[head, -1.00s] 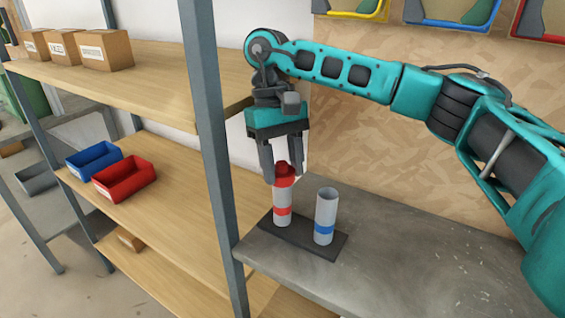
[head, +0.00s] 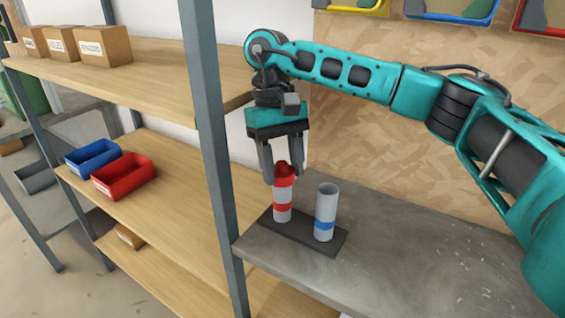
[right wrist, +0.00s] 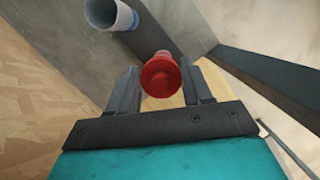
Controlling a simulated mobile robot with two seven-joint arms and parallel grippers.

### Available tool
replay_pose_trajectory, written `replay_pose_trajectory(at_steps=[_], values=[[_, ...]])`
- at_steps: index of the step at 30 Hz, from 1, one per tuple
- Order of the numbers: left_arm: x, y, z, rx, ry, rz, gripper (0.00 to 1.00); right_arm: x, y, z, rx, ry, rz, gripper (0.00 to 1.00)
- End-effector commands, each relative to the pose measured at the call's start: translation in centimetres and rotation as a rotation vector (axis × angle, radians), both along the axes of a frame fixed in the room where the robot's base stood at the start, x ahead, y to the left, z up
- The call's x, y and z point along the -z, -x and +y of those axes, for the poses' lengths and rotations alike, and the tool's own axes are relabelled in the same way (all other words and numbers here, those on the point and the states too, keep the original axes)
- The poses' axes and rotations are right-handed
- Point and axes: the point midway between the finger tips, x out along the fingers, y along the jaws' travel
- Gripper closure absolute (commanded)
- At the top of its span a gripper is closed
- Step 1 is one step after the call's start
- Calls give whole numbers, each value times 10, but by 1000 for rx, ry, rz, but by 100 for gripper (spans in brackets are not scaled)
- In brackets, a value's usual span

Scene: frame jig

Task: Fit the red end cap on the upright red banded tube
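The red end cap (head: 284,171) sits on top of the upright tube with a red band (head: 282,207), in line with it. In the right wrist view the cap (right wrist: 160,75) is seen from above and hides most of the tube. My right gripper (head: 283,182) points down over the tube, with one finger on each side of the cap. In the right wrist view, gaps show between the cap and both fingers, so the gripper looks open. My left gripper is not in view.
A blue banded tube (head: 325,212), open at the top, stands close by on the same dark base plate (head: 340,242). A grey shelf post (head: 212,150) rises left of the gripper. The grey bench (head: 420,262) is clear on the right.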

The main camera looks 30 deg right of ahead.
Motion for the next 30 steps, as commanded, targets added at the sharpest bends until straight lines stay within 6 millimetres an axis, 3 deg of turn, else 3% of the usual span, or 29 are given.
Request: replay_pose_trajectory(at_steps=[8, 17, 23, 30], values=[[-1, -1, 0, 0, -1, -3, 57, 0, 0, 0, 0, 0, 1, 23], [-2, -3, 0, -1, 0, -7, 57, -3, -1, 0, 0, 0, 0, 23], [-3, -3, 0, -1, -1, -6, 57, -31, -9, 1, -1, -1, -2, 23], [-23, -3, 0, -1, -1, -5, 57, -88, -23, 0, 2, 1, -3, 23]])
